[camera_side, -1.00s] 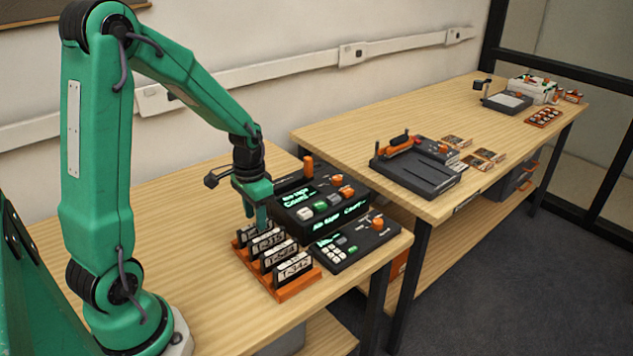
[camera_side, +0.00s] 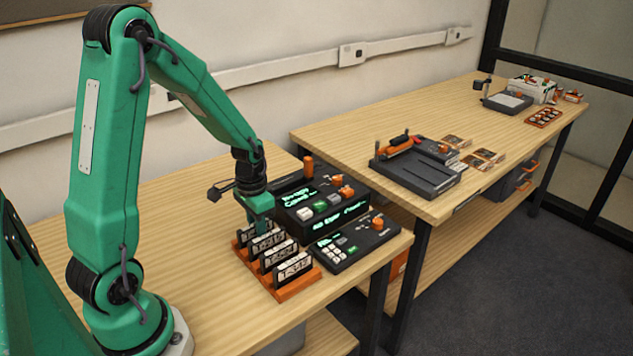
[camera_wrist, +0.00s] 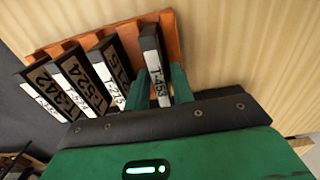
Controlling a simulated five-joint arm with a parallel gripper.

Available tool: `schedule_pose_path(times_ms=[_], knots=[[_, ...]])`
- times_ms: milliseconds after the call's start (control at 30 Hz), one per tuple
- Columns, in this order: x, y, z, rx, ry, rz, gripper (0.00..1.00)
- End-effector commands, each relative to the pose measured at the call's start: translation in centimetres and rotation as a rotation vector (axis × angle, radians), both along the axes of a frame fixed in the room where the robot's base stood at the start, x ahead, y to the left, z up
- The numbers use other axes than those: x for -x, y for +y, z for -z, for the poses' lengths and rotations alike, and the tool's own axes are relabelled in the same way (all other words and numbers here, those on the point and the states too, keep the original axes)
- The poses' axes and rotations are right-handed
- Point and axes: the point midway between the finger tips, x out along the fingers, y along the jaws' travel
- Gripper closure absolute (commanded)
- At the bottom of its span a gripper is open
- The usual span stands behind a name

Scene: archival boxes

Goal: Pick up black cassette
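Several black cassettes with white labels stand on edge in an orange rack (camera_side: 285,293) near the right side of the near table. In the wrist view the rack (camera_wrist: 172,30) also shows. The cassette labelled T-458 (camera_wrist: 152,50) is at the right end of the row there, between the two green fingers of my gripper (camera_wrist: 162,88). The fingers lie close along both its faces; whether they press on it I cannot tell. In the side view my gripper (camera_side: 260,212) is down at the rack's far end. The T-342 cassette (camera_side: 293,268) is at the near end.
A black console (camera_side: 322,205) with green displays and orange knobs stands just behind the rack. A keypad unit (camera_side: 352,245) sits to its right. The table left of the rack is bare. A second table (camera_side: 350,130) holds other devices.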

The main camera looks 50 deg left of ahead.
Motion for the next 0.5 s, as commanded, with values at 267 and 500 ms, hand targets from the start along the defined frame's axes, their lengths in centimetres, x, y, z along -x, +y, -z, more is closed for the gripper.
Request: schedule_pose_path(times_ms=[267, 500], knots=[[-0.01, 0.0, -0.02, 0.0, 0.0, 0.0, 1.0], [-0.03, 0.01, -0.19, 0.0, -0.001, 0.0, 1.0]])
